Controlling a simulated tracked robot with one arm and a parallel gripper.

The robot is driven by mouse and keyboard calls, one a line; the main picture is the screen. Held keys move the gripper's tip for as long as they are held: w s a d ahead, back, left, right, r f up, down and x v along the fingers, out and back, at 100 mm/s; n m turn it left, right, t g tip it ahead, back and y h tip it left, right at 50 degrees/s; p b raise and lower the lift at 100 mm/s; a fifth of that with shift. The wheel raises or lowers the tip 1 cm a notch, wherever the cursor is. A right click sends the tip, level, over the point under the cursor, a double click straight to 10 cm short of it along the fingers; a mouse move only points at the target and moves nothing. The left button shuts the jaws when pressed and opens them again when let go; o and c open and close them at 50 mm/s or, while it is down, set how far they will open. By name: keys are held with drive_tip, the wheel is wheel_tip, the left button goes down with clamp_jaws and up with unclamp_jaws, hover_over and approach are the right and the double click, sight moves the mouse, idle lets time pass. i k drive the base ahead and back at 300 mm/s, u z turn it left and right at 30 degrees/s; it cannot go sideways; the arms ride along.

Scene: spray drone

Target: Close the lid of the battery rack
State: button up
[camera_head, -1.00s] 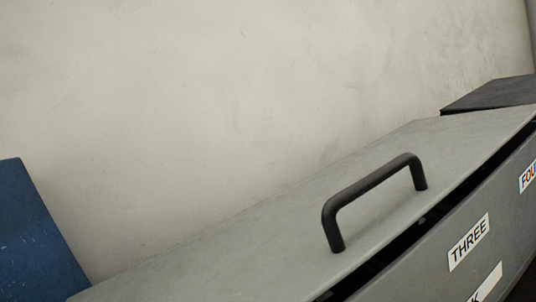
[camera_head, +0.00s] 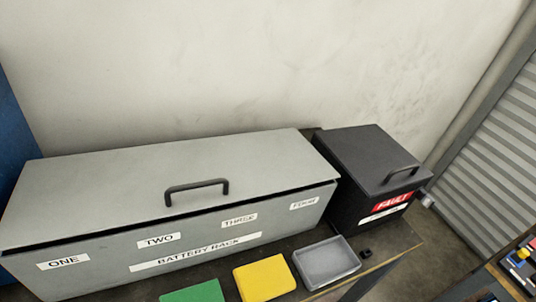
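The battery rack (camera_head: 100,256) is a long grey box on a dark bench, with front labels ONE, TWO, THREE, FOUR and BATTERY RACK. Its grey lid (camera_head: 110,185) lies over the top, with a narrow dark gap along the front edge between lid and box. A black bar handle (camera_head: 197,186) stands on the lid near its front. My gripper is not in view, so I cannot see whether it is open or shut, and nothing is seen touching the handle.
A black box (camera_head: 365,165) with a red FAULT label stands right of the rack. In front lie a green block (camera_head: 193,292), a yellow block (camera_head: 264,278) and a grey tray (camera_head: 327,262). A pale wall (camera_head: 250,60) stands behind; a blue panel (camera_head: 14,140) is at the left.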

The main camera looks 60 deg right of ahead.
sight(51, 199)
drive_tip(key=z, duration=2.2)
drive_tip(key=k, duration=0.75)
drive_tip(key=u, duration=0.75)
drive_tip(key=i, duration=1)
drive_tip(key=u, duration=0.05)
